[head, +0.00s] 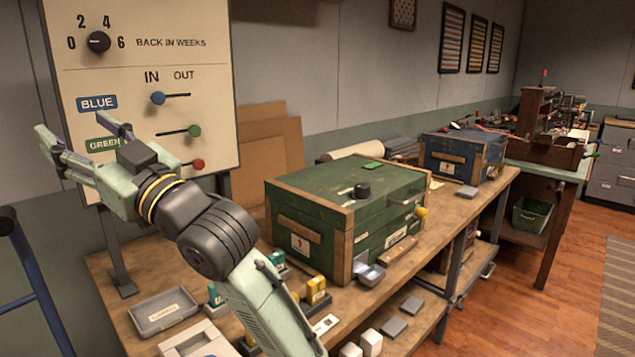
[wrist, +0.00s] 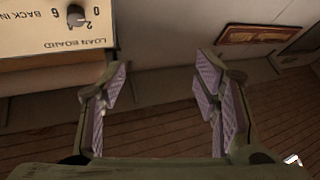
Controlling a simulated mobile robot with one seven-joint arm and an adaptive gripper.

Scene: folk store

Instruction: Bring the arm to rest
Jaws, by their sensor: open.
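My gripper (head: 75,137) is raised at the left of the head view, in front of the loan board (head: 140,60). Its fingers are spread and nothing is between them. In the wrist view my gripper (wrist: 160,85) also shows open and empty, with the board (wrist: 40,45) upside down at the upper left. My arm reaches up from the bottom of the head view and hides part of the board's lower left. The board's blue knob (head: 158,98) sits towards IN; the green knob (head: 194,131) and red knob (head: 198,164) are further right.
A wooden workbench (head: 405,222) below the arm holds a green chest (head: 308,207), a blue chest (head: 455,157), a grey tray (head: 162,310) and several small items. A blue rail (head: 38,290) stands at the far left. Open wooden floor (head: 545,290) lies to the right.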

